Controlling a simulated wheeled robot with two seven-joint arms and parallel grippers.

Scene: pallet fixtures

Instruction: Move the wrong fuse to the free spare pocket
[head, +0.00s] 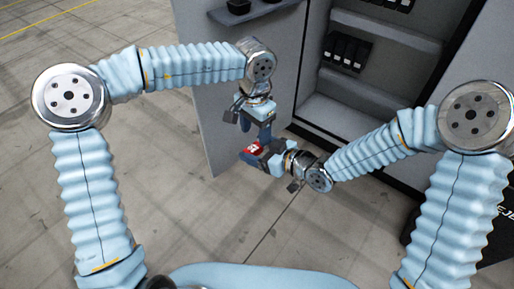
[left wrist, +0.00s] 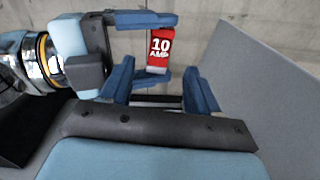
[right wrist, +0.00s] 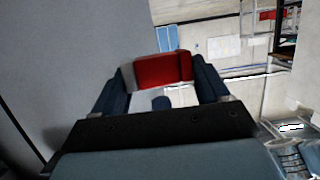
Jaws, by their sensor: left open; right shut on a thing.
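A red fuse (head: 254,147) is held in front of the open cabinet. Its white label reads "10 AMP" in the left wrist view (left wrist: 161,48). My right gripper (head: 262,156) is shut on the fuse, which sits between its blue fingers in the right wrist view (right wrist: 163,69). My left gripper (left wrist: 158,88) is open, with its two blue fingers spread and nothing held between them. It hangs from above, close to the fuse and right gripper. Whether it touches the fuse, I cannot tell. No free pocket can be made out clearly.
The open cabinet (head: 385,47) has several black fuses (head: 346,51) in a row inside, and more higher up. A small shelf (head: 262,12) on its grey door (head: 205,85) carries dark items. The concrete floor (head: 185,225) is clear.

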